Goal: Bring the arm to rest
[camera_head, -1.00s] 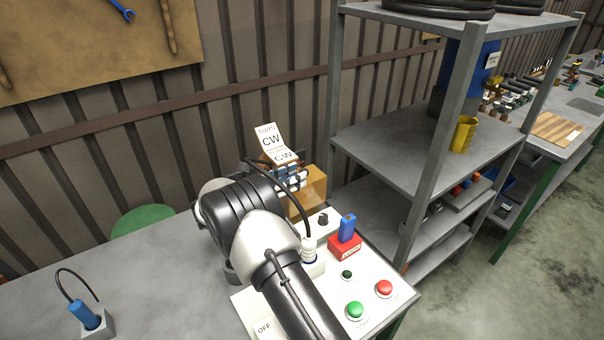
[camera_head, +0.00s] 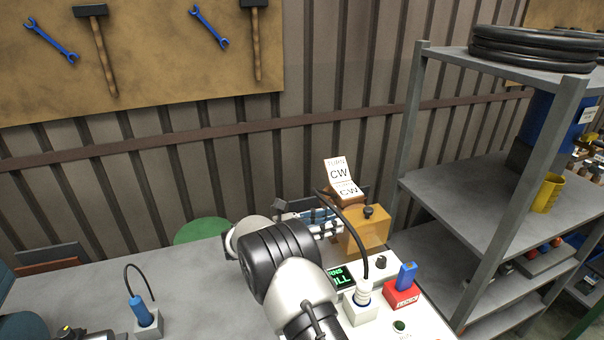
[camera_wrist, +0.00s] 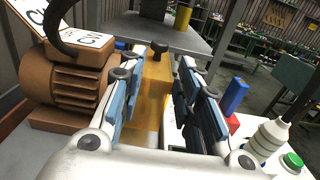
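My arm (camera_head: 280,255) reaches over the grey bench in the head view. My gripper (camera_head: 318,220) is at its far end, beside the amber box (camera_head: 366,232) and just in front of the brown motor-like unit with a "TURN CW" card (camera_head: 341,174). In the wrist view my gripper (camera_wrist: 150,100) has its two blue-padded fingers spread apart. Nothing is held between them; the amber box (camera_wrist: 152,82) shows beyond the gap. The ribbed brown unit (camera_wrist: 75,88) is close to the left finger. Part of the control panel is hidden behind my arm.
The panel carries a lit green display (camera_head: 341,279), a white nozzle-like part with a cable (camera_head: 363,294) and a red block with a blue part (camera_head: 403,290). A blue plug in a grey block (camera_head: 145,315) stands left. A grey shelf (camera_head: 480,200) stands right.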

